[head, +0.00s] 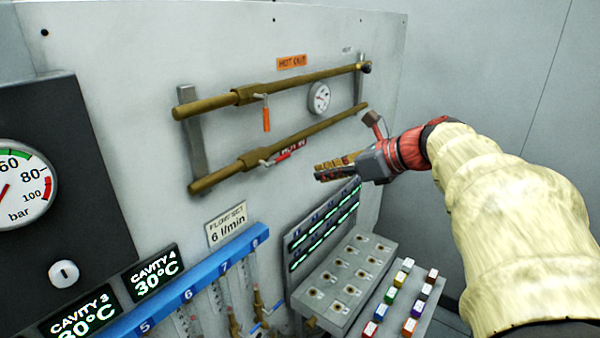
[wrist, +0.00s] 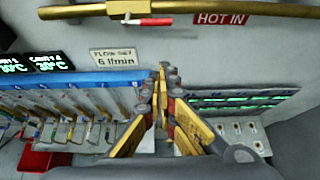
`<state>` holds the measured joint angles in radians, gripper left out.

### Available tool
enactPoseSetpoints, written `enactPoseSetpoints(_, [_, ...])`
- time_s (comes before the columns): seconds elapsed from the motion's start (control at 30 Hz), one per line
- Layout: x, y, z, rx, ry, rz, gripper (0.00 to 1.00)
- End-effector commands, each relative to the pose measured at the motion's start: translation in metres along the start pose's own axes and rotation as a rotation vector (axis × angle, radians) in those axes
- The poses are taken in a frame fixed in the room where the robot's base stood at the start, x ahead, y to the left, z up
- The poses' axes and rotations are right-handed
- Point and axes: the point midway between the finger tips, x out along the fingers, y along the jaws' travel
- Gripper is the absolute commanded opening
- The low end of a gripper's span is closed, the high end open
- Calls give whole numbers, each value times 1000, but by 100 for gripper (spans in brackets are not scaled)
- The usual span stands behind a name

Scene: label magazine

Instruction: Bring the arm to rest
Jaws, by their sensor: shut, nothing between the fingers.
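My gripper (head: 318,171) is shut and empty. In the head view it is held in the air in front of the panel, right of the lower brass pipe (head: 270,153) and above the label magazine (head: 345,280). Its fingers point left, and my arm in a cream sleeve comes in from the right. In the wrist view the closed fingers (wrist: 163,80) point up the picture, below the brass pipe and between the flow-set sign (wrist: 118,58) and the green-lit display rows (wrist: 235,102).
An upper brass pipe (head: 275,88) has an orange-handled valve (head: 266,118). A blue flow-meter rail (head: 190,292) runs along the lower panel. Small coloured blocks (head: 390,295) stand on a tray at lower right. The grey wall at right (head: 500,80) is bare.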

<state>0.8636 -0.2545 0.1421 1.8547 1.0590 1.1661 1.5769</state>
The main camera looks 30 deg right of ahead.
Motion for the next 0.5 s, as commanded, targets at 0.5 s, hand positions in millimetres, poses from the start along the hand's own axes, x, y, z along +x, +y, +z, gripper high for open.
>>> enactPoseSetpoints(0.5, [2,-7,-33,-381,95,-11,0])
